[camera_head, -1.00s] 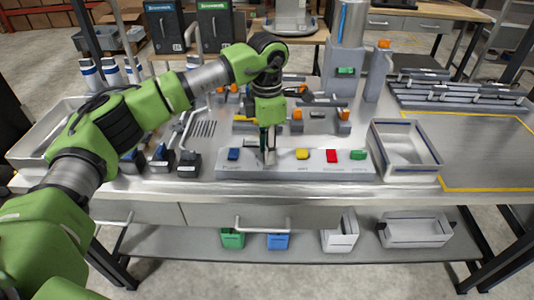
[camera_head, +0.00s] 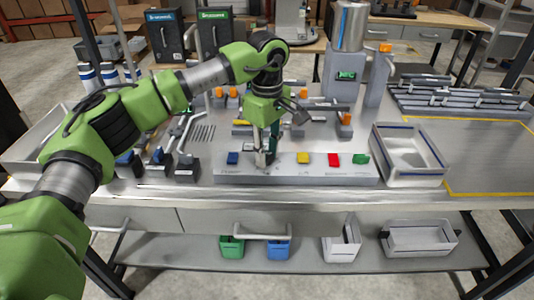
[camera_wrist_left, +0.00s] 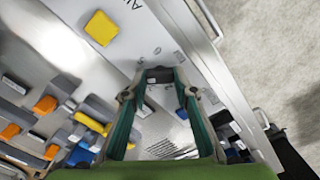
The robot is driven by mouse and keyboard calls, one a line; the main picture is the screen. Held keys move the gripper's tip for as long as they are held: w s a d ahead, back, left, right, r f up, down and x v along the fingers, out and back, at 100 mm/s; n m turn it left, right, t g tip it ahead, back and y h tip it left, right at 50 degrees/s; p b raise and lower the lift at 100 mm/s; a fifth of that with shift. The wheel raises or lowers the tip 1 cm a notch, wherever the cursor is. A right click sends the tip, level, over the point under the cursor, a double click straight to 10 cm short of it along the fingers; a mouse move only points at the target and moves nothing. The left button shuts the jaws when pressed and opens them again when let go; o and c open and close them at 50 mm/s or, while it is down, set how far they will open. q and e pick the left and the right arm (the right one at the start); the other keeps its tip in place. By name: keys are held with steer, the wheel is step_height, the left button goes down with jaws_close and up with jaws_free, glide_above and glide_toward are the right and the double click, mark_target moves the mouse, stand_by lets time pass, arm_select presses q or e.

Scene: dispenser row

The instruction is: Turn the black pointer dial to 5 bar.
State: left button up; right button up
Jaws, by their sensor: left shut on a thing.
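A long grey control panel (camera_head: 300,180) lies along the front of the bench, with a blue button, a yellow button, a red button and a green button on it. My left gripper (camera_head: 265,160) reaches down to the panel between the blue and yellow buttons. In the left wrist view its fingers (camera_wrist_left: 158,78) are closed on the small black pointer dial (camera_wrist_left: 158,72), of which only a dark part shows between the fingertips. In the head view the gripper hides the dial. The pointer's direction and the bar scale cannot be read. My right gripper is not in view.
The yellow button (camera_head: 303,158) is close right of the gripper and the blue button (camera_head: 233,158) close left. Fittings with orange knobs (camera_head: 346,118) stand behind. A grey tray (camera_head: 409,178) stands right of the panel; black-based handles (camera_head: 187,168) stand left.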

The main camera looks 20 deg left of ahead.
mark_target(267, 156)
arm_select(q)
steer(key=m, duration=0.4)
steer(key=shift+m, duration=1.7)
steer(key=o, duration=1.1)
steer(key=shift+r, duration=0.15)
step_height(267, 156, up, 12)
